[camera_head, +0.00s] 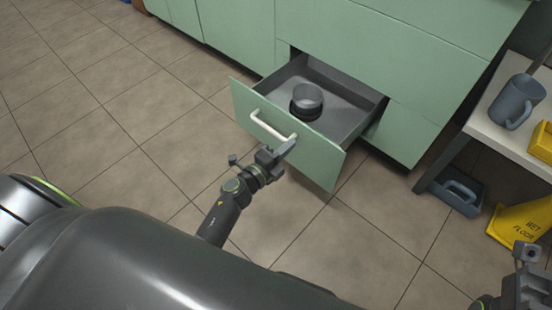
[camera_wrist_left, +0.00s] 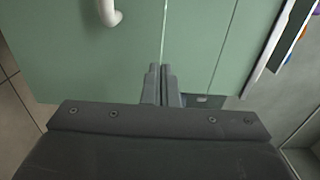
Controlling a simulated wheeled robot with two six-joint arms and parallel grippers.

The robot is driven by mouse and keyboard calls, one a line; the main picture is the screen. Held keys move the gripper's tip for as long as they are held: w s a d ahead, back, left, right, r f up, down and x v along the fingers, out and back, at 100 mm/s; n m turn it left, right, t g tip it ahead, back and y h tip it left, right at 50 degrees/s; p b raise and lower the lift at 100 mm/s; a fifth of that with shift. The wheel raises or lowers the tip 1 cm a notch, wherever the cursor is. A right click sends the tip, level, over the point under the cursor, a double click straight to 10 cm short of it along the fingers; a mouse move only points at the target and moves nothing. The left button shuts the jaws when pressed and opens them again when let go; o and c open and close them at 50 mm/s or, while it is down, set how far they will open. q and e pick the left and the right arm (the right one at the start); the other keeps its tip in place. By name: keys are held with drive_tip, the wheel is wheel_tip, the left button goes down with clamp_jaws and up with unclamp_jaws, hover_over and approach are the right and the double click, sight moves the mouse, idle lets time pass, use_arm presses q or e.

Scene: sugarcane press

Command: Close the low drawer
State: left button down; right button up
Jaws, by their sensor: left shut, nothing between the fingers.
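The low drawer (camera_head: 310,159) is pulled out from the green cabinet, with its grey inside showing. Its green front carries a white bar handle (camera_head: 266,126). My left gripper (camera_head: 288,148) is at the drawer front, near the handle's right end; whether it touches cannot be told. In the left wrist view its two fingers (camera_wrist_left: 161,70) are together with nothing between them. The green front (camera_wrist_left: 80,62) fills much of that view, with the handle end (camera_wrist_left: 110,12) at the top left. My right gripper (camera_head: 525,285) is partly in view at the bottom right corner; its fingertips are not clear.
A dark round pot (camera_head: 307,98) sits inside the drawer. A table (camera_head: 480,122) at the right holds a grey mug (camera_head: 518,101) and a yellow item (camera_head: 542,142). A blue-grey bin (camera_head: 462,192) and a yellow wet-floor sign (camera_head: 522,222) stand below. Tiled floor left of the drawer is clear.

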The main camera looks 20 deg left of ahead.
sight(308, 129)
use_arm(q)
drive_tip(key=b+x, duration=0.1)
drive_tip(key=x, duration=0.4)
drive_tip(key=shift+w, duration=0.15)
drive_tip(key=shift+w+d, duration=0.2)
drive_tip(key=shift+w, duration=0.15)
drive_tip(key=shift+w, duration=0.1)
